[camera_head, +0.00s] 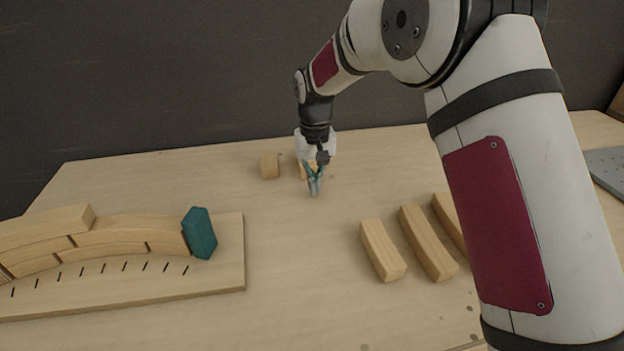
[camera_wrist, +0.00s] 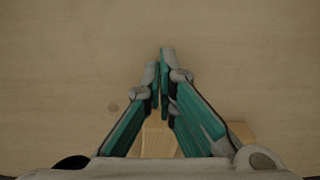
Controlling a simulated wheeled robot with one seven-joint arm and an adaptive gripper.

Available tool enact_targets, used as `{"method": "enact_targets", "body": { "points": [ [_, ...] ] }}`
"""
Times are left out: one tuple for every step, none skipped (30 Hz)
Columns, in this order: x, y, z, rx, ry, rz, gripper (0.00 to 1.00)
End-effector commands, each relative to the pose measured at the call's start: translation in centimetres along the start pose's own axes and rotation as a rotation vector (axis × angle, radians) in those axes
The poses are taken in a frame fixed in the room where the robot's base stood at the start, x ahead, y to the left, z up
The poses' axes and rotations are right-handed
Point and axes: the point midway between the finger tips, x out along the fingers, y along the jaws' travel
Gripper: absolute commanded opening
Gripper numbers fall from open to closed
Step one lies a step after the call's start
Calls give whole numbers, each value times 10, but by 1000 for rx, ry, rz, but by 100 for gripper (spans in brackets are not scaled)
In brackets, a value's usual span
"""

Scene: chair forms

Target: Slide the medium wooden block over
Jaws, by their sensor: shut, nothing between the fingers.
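My gripper (camera_head: 315,191) is shut and empty, pointing down over the far middle of the table. Its closed fingertips also show in the wrist view (camera_wrist: 160,58). A wooden block (camera_head: 304,173) is partly hidden behind the gripper; in the wrist view a block (camera_wrist: 157,142) shows between the finger linkages. A small wooden block (camera_head: 269,166) stands just left of the gripper, apart from it. Which block is the medium one is unclear.
At the left, a slotted wooden board (camera_head: 215,273) carries several curved wooden blocks (camera_head: 110,236) and a teal block (camera_head: 199,233) at their right end. A grey plate (camera_head: 607,168) lies at the far right. The table (camera_head: 300,270) is clear between the board and right-hand blocks.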

Motion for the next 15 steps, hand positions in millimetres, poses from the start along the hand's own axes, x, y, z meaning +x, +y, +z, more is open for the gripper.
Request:
{"method": "enact_targets", "body": {
  "points": [
    [-9, 0, -1, 0, 4, 0, 0],
    [-13, 0, -1, 0, 4, -1, 0],
    [-19, 0, -1, 0, 3, 0, 0],
    [-23, 0, -1, 0, 3, 0, 0],
    [-28, 0, -1, 0, 3, 0, 0],
    [-35, 0, -1, 0, 3, 0, 0],
    [-40, 0, -1, 0, 4, -1, 0],
    [-45, 0, -1, 0, 3, -1, 0],
    [-51, 0, -1, 0, 3, -1, 0],
    [-57, 0, -1, 0, 4, -1, 0],
    [-62, 0, -1, 0, 4, -1, 0],
    [-69, 0, -1, 0, 4, -1, 0],
    [-73, 0, -1, -1, 2, 0, 0],
    [-78, 0, -1, -1, 2, -1, 0],
    [-83, 0, -1, -1, 3, -1, 0]
  ]
}}
